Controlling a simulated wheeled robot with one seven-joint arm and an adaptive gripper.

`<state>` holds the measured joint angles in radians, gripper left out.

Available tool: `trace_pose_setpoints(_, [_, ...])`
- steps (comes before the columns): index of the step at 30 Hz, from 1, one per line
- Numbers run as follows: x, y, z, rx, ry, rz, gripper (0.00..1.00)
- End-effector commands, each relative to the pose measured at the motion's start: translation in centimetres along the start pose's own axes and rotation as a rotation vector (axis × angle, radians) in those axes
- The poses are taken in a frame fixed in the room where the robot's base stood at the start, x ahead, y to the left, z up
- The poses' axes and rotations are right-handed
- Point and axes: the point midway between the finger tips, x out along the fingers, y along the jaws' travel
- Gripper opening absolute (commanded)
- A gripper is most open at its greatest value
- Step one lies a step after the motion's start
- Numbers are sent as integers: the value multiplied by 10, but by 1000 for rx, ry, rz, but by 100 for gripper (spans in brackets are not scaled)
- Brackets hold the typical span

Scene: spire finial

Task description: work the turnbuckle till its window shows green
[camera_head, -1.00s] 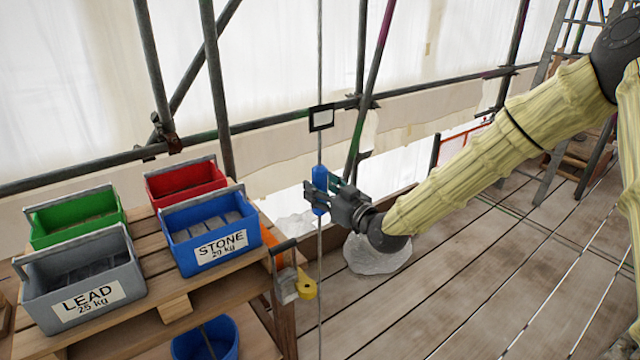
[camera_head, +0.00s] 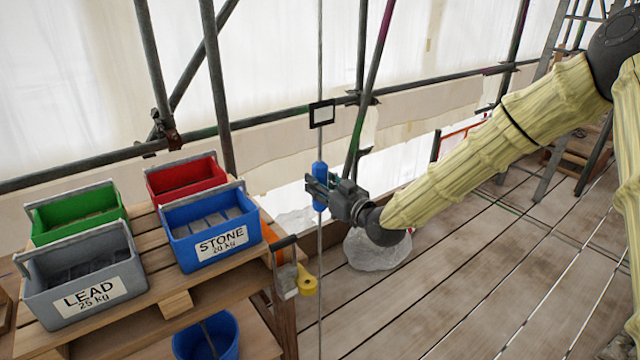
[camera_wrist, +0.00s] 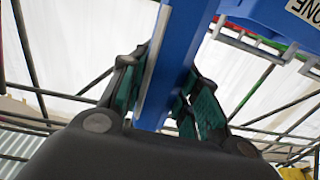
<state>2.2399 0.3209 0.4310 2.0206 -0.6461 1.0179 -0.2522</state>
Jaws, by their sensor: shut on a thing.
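The blue turnbuckle (camera_head: 320,173) sits upright on a thin vertical rod (camera_head: 320,60) in the middle of the head view. My gripper (camera_head: 319,190) reaches it from the right and is shut on its blue body. In the wrist view the blue body (camera_wrist: 178,60) runs between my gripper's green-padded fingers (camera_wrist: 165,95), with a pale strip along one side. A small black-framed plate (camera_head: 321,115) with a light face is on the rod above the turnbuckle. No green shows in it, and I cannot tell which part is the window.
On a wooden pallet (camera_head: 175,303) at left stand a grey LEAD bin (camera_head: 88,292), a blue STONE bin (camera_head: 220,244), a green bin (camera_head: 75,215) and a red bin (camera_head: 185,178). Scaffold poles stand behind. A pale boulder (camera_head: 375,252) lies below my gripper.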

Motion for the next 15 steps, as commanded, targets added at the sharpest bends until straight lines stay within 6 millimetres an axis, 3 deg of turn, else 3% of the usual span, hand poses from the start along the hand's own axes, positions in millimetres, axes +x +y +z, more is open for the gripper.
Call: trace_pose_setpoints(15, [0, 3, 1, -3, 1, -234, 8])
